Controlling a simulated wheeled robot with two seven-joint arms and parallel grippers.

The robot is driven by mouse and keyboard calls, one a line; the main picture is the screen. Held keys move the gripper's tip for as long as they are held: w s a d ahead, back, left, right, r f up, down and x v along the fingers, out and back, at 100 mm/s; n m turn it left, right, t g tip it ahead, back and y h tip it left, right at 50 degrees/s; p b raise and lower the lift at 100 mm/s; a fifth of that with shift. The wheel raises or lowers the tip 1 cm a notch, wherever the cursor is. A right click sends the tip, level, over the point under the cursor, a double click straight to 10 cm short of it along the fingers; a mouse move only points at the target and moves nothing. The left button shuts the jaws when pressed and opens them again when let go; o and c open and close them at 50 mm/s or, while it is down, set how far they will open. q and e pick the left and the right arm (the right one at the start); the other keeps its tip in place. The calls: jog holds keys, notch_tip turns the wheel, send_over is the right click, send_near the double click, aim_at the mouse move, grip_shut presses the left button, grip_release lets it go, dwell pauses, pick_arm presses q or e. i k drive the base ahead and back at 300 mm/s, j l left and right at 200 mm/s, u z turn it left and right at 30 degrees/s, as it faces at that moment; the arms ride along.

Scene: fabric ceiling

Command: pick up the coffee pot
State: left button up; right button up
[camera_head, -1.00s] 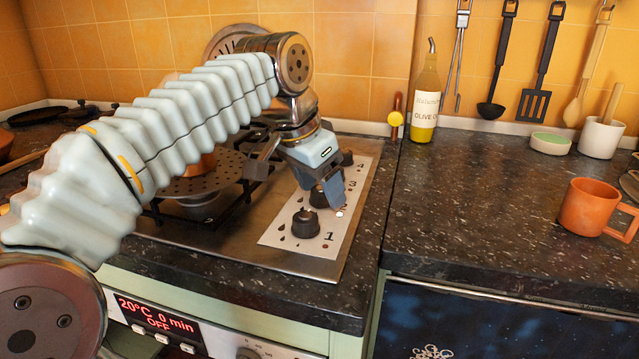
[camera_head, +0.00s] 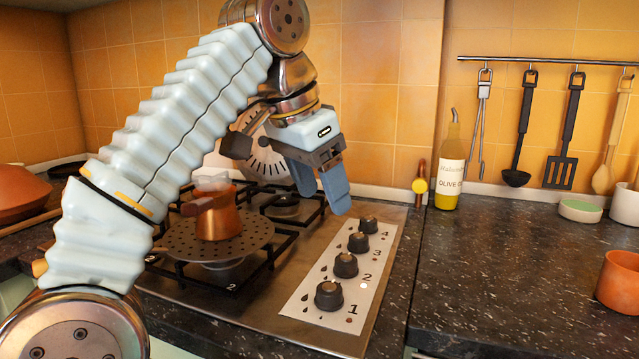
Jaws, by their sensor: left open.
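The coffee pot (camera_head: 218,220) is a small copper pot standing upright on a perforated round plate over the front burner. My forearm partly covers the view just left of it. My left gripper (camera_head: 319,190) is open and empty, with its blue-grey fingers pointing down. In the picture it is to the right of the pot and a little higher, apart from it, over the back right of the hob. My right gripper is not in view.
The hob has black grates (camera_head: 290,222) and a strip of dark knobs (camera_head: 346,265) on its right. An olive oil bottle (camera_head: 450,172) stands by the back wall. An orange mug (camera_head: 618,283) is at the right. The counter between is clear.

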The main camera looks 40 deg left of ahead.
aim_at(214, 210)
jog(key=k, duration=1.5)
